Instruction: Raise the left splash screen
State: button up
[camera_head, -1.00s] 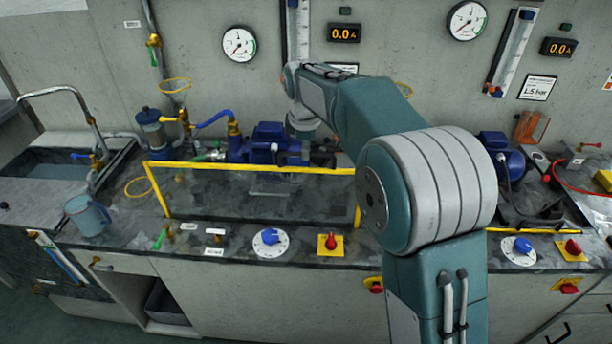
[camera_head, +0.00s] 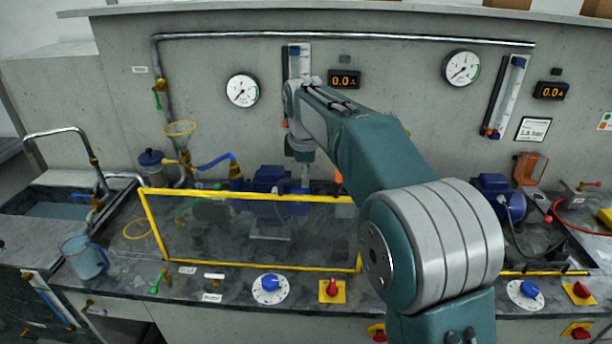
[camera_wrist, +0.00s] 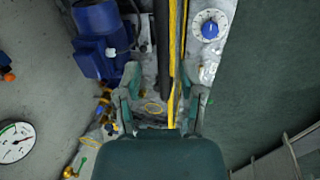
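The left splash screen (camera_head: 250,232) is a clear panel in a yellow frame, standing up from the front of the bench in the head view. Its top bar (camera_head: 240,194) is level with the low parts of the blue pump behind it. My gripper (camera_head: 304,178) points down at the right part of the top bar, its fingertips hard to make out there. In the wrist view, my gripper (camera_wrist: 163,88) has its fingers spread wide, with the screen's yellow bar (camera_wrist: 172,55) running between them, nearer the right finger. I cannot tell whether a finger touches the bar.
A blue pump (camera_head: 268,178) stands behind the screen. A blue dial (camera_head: 270,288) and a red switch (camera_head: 332,290) sit in front. A jug (camera_head: 84,257) and sink (camera_head: 55,208) are at left. Gauges and a pipe (camera_head: 340,35) are on the wall.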

jog(key=v, duration=1.1)
jog(key=shift+r, duration=0.3)
